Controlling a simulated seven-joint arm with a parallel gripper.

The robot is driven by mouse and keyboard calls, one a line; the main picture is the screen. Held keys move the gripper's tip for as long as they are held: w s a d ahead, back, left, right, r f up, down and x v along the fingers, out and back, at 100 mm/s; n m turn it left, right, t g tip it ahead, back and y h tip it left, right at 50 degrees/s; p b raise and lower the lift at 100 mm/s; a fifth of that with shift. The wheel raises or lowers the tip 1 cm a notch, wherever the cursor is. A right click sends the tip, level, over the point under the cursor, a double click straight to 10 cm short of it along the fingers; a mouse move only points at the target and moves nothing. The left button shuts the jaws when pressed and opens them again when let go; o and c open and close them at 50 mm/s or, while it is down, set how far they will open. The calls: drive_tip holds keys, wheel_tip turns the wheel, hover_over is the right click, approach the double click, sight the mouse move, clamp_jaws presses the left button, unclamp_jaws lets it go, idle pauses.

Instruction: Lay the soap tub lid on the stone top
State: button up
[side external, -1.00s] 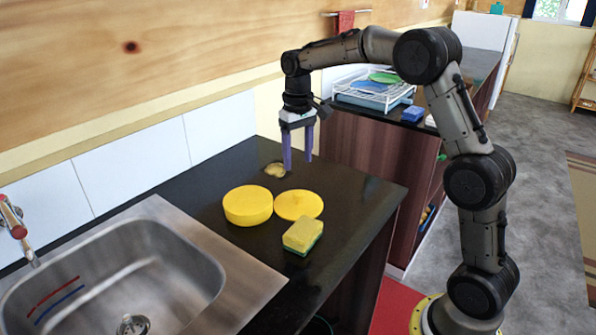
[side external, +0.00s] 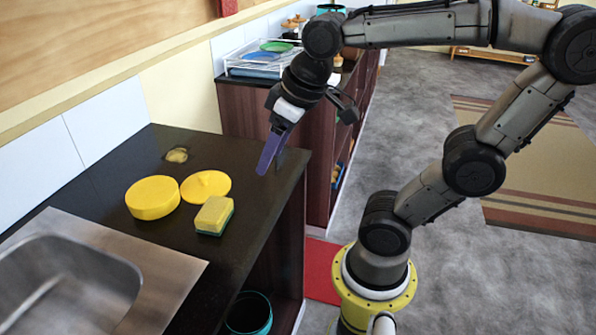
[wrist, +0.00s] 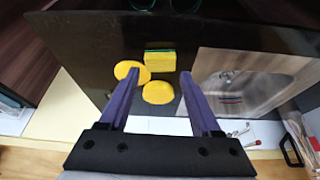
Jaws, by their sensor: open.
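The soap tub lid (side external: 206,186) is a thin yellow disc with a small raised knob, lying flat on the dark stone top (side external: 112,182). In the wrist view the lid (wrist: 127,70) is partly behind the left finger. The soap tub (side external: 152,199), a thick yellow cylinder, stands beside the lid on its sink side; it also shows in the wrist view (wrist: 158,94). My gripper (side external: 269,166) has purple fingers, is open and empty, and is tilted above the right part of the stone top, apart from the lid.
A yellow and green sponge (side external: 213,216) lies in front of the lid. A small brass-coloured item (side external: 176,155) is behind it near the wall. A steel sink (side external: 70,285) is at the left. A dish rack (side external: 262,60) stands on the further counter.

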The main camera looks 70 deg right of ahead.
drive_tip(key=shift+o, duration=0.5)
drive_tip(key=shift+n+t, duration=0.3)
drive_tip(key=shift+t, duration=0.2)
drive_tip(key=s+f, duration=0.2)
drive_tip(key=s, duration=0.1)
drive_tip(key=s+a+f, duration=0.1)
drive_tip(key=s, duration=0.1)
